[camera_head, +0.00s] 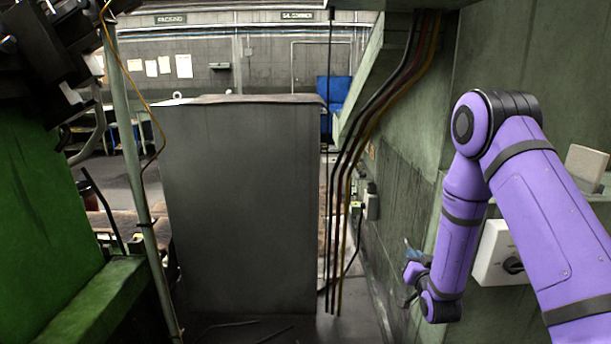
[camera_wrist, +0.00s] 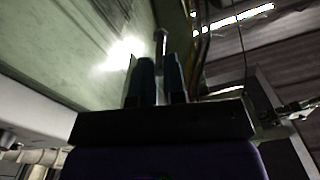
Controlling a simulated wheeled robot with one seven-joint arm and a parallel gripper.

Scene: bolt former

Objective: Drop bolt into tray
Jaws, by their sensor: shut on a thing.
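In the wrist view, my gripper (camera_wrist: 158,62) has its two dark fingers close together. Between them is the bolt (camera_wrist: 161,42), a thin grey metal piece with a wider end, sticking out past the fingertips. Its lower part is hidden between the fingers. In the head view my purple arm reaches down on the right, and the gripper end is small and partly hidden behind the wrist, near the right wall. I cannot make out a tray in either view.
A tall grey cabinet (camera_head: 240,205) stands in the middle. Hanging cables (camera_head: 337,200) run down beside it. A white switch box (camera_head: 497,256) is on the right wall, close to my arm. A green machine (camera_head: 45,215) fills the left. A narrow floor strip lies between cabinet and wall.

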